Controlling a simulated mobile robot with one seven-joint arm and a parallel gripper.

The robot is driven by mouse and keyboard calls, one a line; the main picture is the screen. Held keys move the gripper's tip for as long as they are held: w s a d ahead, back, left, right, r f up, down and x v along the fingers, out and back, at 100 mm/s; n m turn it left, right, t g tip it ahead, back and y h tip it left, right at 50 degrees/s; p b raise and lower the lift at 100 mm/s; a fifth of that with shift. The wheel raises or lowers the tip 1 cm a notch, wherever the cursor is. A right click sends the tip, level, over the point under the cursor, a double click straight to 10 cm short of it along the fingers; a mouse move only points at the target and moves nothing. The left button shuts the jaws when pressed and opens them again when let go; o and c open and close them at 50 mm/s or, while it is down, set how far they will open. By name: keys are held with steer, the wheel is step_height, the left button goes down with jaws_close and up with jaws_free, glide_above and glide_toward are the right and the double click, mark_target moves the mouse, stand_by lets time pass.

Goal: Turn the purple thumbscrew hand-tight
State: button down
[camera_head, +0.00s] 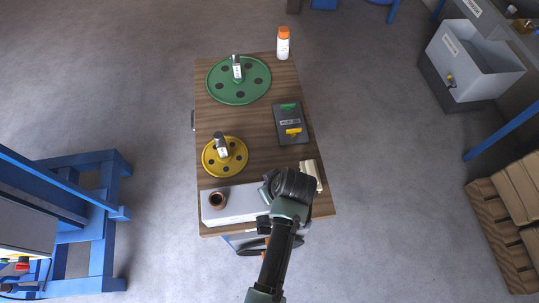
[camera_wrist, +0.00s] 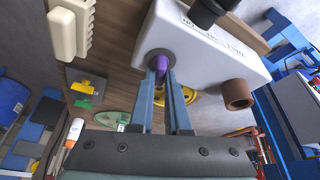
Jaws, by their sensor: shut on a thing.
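The purple thumbscrew (camera_wrist: 162,66) sticks out of a dark round collar on the side of a white block-shaped housing (camera_wrist: 172,30) in the wrist view. My gripper (camera_wrist: 161,76) has its two blue-grey fingers shut on the thumbscrew, one on each side of it. In the head view the white housing (camera_head: 235,201) lies at the near end of the wooden table, and my gripper (camera_head: 268,188) is at its right end. There my wrist hides the thumbscrew.
A yellow disc (camera_head: 225,157), a green disc (camera_head: 238,80), a dark switch box (camera_head: 290,124) and a white bottle with an orange cap (camera_head: 283,43) stand on the table. A cream ribbed piece (camera_head: 311,174) lies right of my wrist.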

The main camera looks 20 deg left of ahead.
stand_by(0.4)
steer(key=m+h+p, duration=0.1)
steer(key=m, duration=0.2)
steer(key=shift+s+a+r+t+p, duration=0.1)
steer(key=shift+r+t+p, duration=0.05)
steer(key=shift+t+p, duration=0.25)
steer(key=m+h+p, duration=0.1)
steer(key=m, duration=0.2)
steer(key=shift+a+t, duration=0.1)
steer(key=shift+t, duration=0.2)
steer(key=m+h, duration=0.1)
steer(key=m, duration=0.2)
steer(key=shift+m+t+p, duration=0.3)
steer(key=shift+m+p, duration=0.05)
steer(key=shift+m, duration=0.05)
steer(key=shift+a+m+h, duration=0.1)
steer(key=shift+m+h, duration=0.6)
steer(key=shift+m, duration=0.8)
steer(key=c, duration=0.9)
jaws_free()
